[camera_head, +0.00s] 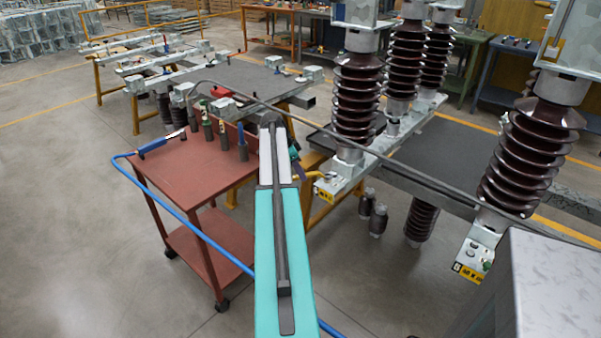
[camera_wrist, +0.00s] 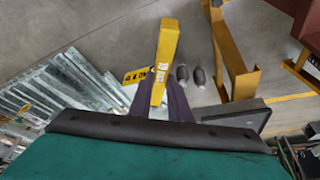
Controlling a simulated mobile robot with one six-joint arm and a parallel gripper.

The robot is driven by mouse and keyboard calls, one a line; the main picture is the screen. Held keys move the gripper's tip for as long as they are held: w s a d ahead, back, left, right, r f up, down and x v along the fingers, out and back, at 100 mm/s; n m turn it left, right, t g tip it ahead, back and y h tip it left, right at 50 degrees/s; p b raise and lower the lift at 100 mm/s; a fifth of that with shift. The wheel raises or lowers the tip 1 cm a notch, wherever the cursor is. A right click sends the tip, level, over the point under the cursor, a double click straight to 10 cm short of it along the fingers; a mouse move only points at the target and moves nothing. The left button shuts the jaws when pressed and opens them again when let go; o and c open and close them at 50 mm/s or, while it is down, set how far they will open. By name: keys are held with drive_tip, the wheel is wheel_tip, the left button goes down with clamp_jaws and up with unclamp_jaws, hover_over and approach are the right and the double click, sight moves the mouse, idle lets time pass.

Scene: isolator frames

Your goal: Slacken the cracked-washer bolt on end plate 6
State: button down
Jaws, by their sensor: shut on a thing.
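That plate has a yellow label (camera_head: 324,195). Another labelled end plate (camera_head: 480,252) is at the lower right, with small green and yellow spots. A yellow label (camera_wrist: 136,76) also shows left of the tool in the wrist view. I cannot read the plate numbers surely or make out a cracked washer.
Brown ribbed insulators (camera_head: 357,100) stand on the grey frames, close to my arm. Two small dark cylinders (camera_head: 378,220) stand on the floor below the frame. Open floor lies at the lower left.

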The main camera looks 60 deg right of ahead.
drive_tip(key=shift+f+b, duration=0.35)
drive_tip(key=shift+f, duration=0.4)
idle(0.7)
drive_tip(key=s+a+n+t+h+p, duration=0.1)
drive_tip(key=s+a+n+t, duration=0.2)
drive_tip(key=s+n, duration=0.8)
drive_tip(key=shift+s+n+t, duration=0.2)
drive_tip(key=shift+n+t, duration=0.4)
drive_tip(key=shift+t, duration=0.1)
idle(0.5)
drive_tip(key=shift+r+p, duration=0.9)
drive_tip(key=shift+r, duration=0.2)
drive_tip(key=shift+w, duration=0.1)
